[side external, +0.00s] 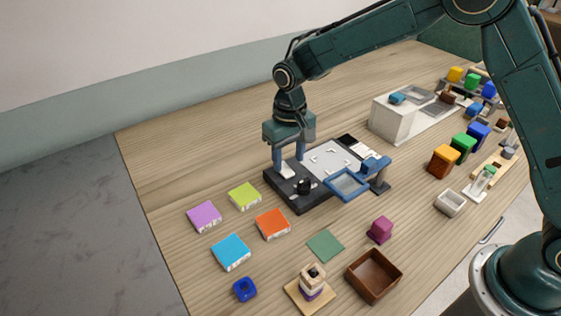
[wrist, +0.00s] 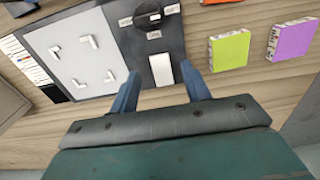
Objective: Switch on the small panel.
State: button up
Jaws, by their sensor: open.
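The small panel (side external: 297,203) is a dark board lying on the table, with a black round knob (side external: 304,187) and a white strip (side external: 287,171) on it. In the wrist view the knob (wrist: 146,15) has small white labels around it, too small to read. The white strip (wrist: 162,69) lies below the knob there. My gripper (side external: 289,160) points down over the panel's left end, close to the strip. Its blue fingers are open and empty, spread to either side of the strip's near end in the wrist view (wrist: 161,92). Whether they touch the panel cannot be told.
A light plate with corner marks (side external: 330,158) adjoins the knob section. A blue frame on a stand (side external: 348,184) is close at right. Purple (side external: 204,217), lime (side external: 244,196), orange (side external: 272,224) and cyan (side external: 231,253) boxes lie in front. The wood behind is free.

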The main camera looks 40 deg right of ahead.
aim_at(289, 173)
jog(key=shift+f, duration=1.55)
